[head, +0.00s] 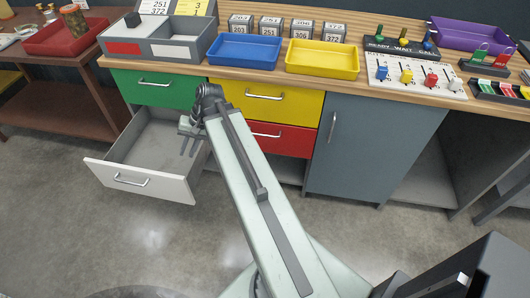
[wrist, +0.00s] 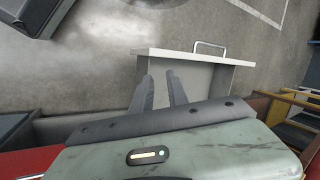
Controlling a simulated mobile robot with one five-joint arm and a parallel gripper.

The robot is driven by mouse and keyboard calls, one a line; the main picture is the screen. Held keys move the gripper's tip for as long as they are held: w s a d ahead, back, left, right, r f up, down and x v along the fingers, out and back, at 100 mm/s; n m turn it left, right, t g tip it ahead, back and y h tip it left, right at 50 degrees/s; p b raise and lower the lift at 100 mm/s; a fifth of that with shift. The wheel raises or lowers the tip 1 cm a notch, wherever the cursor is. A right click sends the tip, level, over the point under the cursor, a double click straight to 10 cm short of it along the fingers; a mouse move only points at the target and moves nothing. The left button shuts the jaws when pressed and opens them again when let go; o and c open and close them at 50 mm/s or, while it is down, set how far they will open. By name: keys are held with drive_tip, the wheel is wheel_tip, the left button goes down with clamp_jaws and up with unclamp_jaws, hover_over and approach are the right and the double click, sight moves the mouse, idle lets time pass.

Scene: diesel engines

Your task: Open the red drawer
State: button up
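The red drawer (head: 293,142) is shut, directly under the yellow drawer. My arm crosses its left part in the head view; its silver bar handle (head: 266,135) partly shows. In the wrist view a red surface (wrist: 30,162), probably its front, shows at the lower left. My gripper (head: 187,148) is to the left of the red drawer, over the inside of the open white drawer (head: 140,182). Its two fingers (wrist: 160,77) are apart with nothing between them in the wrist view. The gripper is not at the red drawer's handle.
The white drawer stands pulled out, its handle (wrist: 210,46) facing away. The green drawer (head: 155,90) and yellow drawer (head: 285,105) are shut. A grey cabinet door (head: 365,145) is right of the red drawer. Bins and small blocks sit on the worktop. The floor (head: 60,220) in front is clear.

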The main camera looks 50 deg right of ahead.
drive_tip(key=d+f+m+t+y+b, duration=0.1)
drive_tip(key=d+f+m+t+b, duration=0.25)
drive_tip(key=d+f+b, duration=0.55)
drive_tip(key=m+t+h+b, duration=0.2)
drive_tip(key=m+t+b, duration=0.8)
drive_tip(key=b, duration=0.7)
approach(264, 135)
drive_tip(key=w+m+g, duration=0.1)
drive_tip(key=w, duration=0.1)
drive_tip(key=shift+w+f, duration=0.1)
drive_tip(key=shift+w, duration=0.2)
drive_tip(key=b+x, duration=0.1)
drive_tip(key=x, duration=0.7)
clamp_jaws()
